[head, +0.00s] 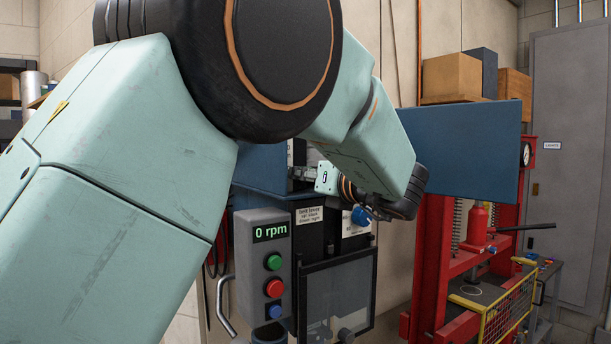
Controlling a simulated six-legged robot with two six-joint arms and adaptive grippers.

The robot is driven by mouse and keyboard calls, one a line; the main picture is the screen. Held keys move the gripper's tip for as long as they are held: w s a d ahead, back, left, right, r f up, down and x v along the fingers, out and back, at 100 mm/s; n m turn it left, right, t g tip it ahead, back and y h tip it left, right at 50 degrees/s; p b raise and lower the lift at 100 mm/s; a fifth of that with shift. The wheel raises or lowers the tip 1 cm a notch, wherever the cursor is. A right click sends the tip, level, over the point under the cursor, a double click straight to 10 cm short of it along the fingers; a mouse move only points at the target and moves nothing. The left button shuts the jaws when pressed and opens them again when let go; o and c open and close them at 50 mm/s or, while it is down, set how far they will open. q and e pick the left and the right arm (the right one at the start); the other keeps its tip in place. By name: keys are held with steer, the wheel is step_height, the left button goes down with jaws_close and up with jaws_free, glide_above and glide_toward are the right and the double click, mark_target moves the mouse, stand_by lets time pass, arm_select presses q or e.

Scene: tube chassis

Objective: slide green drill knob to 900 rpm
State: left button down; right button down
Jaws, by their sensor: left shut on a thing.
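The drill's speed display (270,232) reads 0 rpm in green figures on a grey control box. My left gripper (300,173) reaches across from the right end of my arm, its fingers pointing left at the upper front of the blue and black drill (262,168). It is shut at the drill's face, just above the white label plates. The green knob is hidden or too small to make out between the fingers; I take it as the thing held. My right gripper is out of view.
The control box has a green button (273,262), a red button (274,288) and a blue one below. A blue knob (361,216) sits close below my wrist. A dark guard window (338,298) hangs beneath. A red press (436,265) stands to the right.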

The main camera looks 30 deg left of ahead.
arm_select(q)
step_height(320, 180, up, 4)
steer(key=shift+r, duration=0.1)
stand_by(0.4)
steer(key=c, duration=1.5)
jaws_free()
steer(key=shift+c, duration=0.2)
steer(key=o, duration=0.4)
steer(key=shift+s+d, duration=0.1)
steer(key=shift+d, duration=0.1)
steer(key=shift+a, duration=0.2)
steer(key=shift+f, duration=0.2)
